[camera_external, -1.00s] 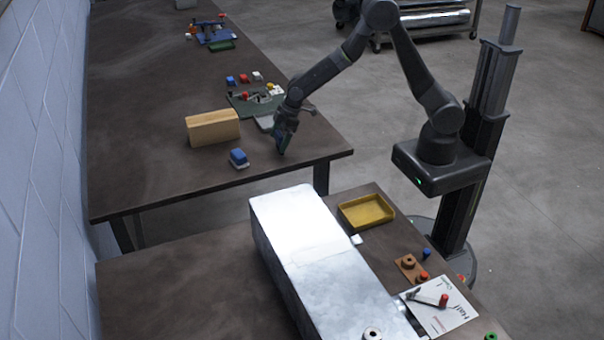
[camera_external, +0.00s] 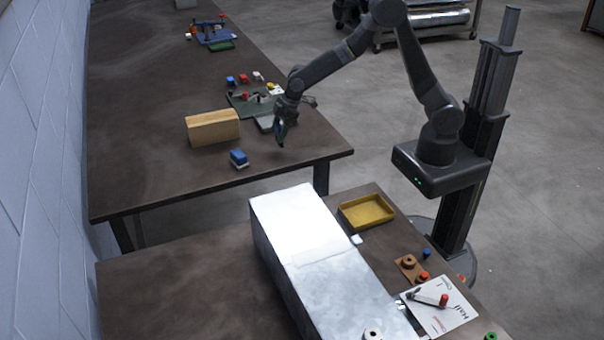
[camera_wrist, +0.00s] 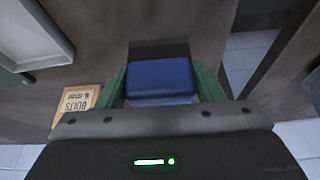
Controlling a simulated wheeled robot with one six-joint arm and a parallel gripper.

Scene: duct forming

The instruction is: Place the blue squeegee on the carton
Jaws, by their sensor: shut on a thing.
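My gripper (camera_external: 281,137) is shut on the blue squeegee and holds it over the near right part of the far table. In the wrist view the squeegee (camera_wrist: 160,78) is a blue block between green fingers; in the external view it is mostly hidden by the gripper. The carton (camera_external: 212,128) is a tan box standing on the table to the left of the gripper, apart from it. A tan lettered patch (camera_wrist: 76,103) shows at the lower left of the wrist view; I cannot tell whether it is the carton.
A green board (camera_external: 250,102) with small parts lies behind my gripper. A grey tray (camera_wrist: 42,60) shows in the wrist view. The table (camera_external: 140,160) is clear left of the carton.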

